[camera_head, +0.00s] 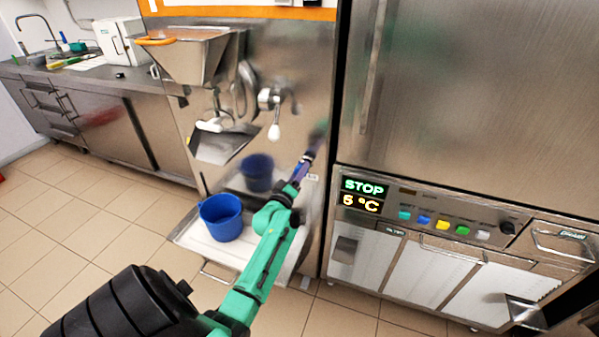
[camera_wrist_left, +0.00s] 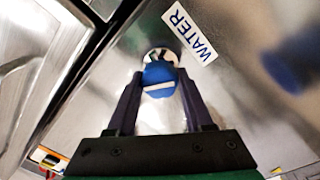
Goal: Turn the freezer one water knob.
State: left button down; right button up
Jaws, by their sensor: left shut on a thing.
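The water knob (camera_wrist_left: 159,76) is round and blue with a white bar across its face. In the left wrist view it sits on the steel front panel, beside a "WATER" label (camera_wrist_left: 191,36). My left gripper (camera_wrist_left: 160,88) has a finger on each side of the knob and is shut on it. In the head view my left gripper (camera_head: 308,160) reaches the right part of the freezer front (camera_head: 300,60); the knob cannot be made out there. My right gripper is not in view.
A blue bucket (camera_head: 220,217) stands on a white tray (camera_head: 193,240) left of my left arm. A steel hopper (camera_head: 193,60) and chute (camera_head: 222,146) are above it. A cabinet with a "STOP" display (camera_head: 363,188) and coloured buttons stands to the right.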

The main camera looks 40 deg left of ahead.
pick_arm(q)
jog(key=shift+d+f, duration=0.15)
dwell(0.3)
jog(key=shift+c, duration=1.6)
grip_release()
jog(key=shift+w, duration=0.1)
jog(key=v, duration=1.4)
jog(key=shift+s+d+b, duration=0.15)
jog(key=shift+s+b, duration=0.15)
jog(key=shift+b, duration=0.15)
